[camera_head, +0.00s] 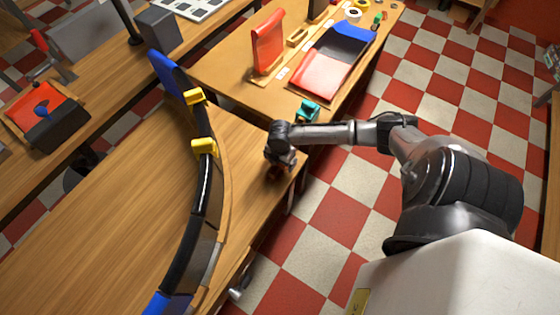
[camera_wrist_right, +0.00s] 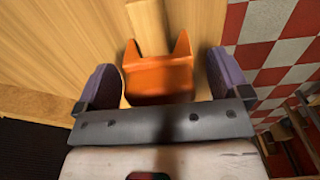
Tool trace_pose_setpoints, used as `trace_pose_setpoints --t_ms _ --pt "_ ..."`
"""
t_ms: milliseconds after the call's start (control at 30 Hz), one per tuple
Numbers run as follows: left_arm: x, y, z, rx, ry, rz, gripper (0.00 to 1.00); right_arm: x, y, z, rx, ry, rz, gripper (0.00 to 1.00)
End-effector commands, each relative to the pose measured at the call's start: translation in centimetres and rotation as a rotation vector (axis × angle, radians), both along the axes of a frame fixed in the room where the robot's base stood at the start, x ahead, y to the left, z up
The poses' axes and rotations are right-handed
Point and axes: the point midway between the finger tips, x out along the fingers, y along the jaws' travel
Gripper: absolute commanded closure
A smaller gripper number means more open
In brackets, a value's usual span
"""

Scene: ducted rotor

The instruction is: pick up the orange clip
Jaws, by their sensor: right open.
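The orange clip (camera_wrist_right: 158,80) lies on the wooden table in the right wrist view, with two pointed prongs facing away from my wrist. My right gripper (camera_wrist_right: 162,76) is open, with one purple finger on each side of the clip. Small gaps show between the fingers and the clip, and nothing is held. In the head view my right gripper (camera_head: 280,168) is low over the table's right edge. It hides most of the clip there. My left gripper is not in view.
A curved black and blue duct section (camera_head: 203,190) with two yellow clips (camera_head: 204,147) stands on the table left of my right gripper. A teal clip (camera_head: 307,110) sits on the table behind. The checkered floor (camera_head: 335,210) lies right of the table edge.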

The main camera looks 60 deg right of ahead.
Motion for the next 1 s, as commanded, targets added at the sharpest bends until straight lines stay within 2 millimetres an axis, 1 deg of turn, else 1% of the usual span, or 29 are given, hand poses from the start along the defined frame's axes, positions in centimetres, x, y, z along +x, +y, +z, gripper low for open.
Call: trace_pose_setpoints --t_ms 233,700,800,1000 --pt "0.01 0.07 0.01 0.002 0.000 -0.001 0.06 -0.01 -0.02 -0.07 0.000 0.000 0.000 0.05" --pt "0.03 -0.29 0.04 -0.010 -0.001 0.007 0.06 0.00 -0.03 -0.05 -0.001 0.000 0.000 0.50" --pt "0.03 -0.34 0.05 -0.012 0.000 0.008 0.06 0.00 -0.03 -0.04 -0.001 0.000 0.000 0.59" --pt "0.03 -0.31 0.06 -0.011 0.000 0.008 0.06 0.01 -0.03 -0.01 -0.001 0.000 0.000 0.59"
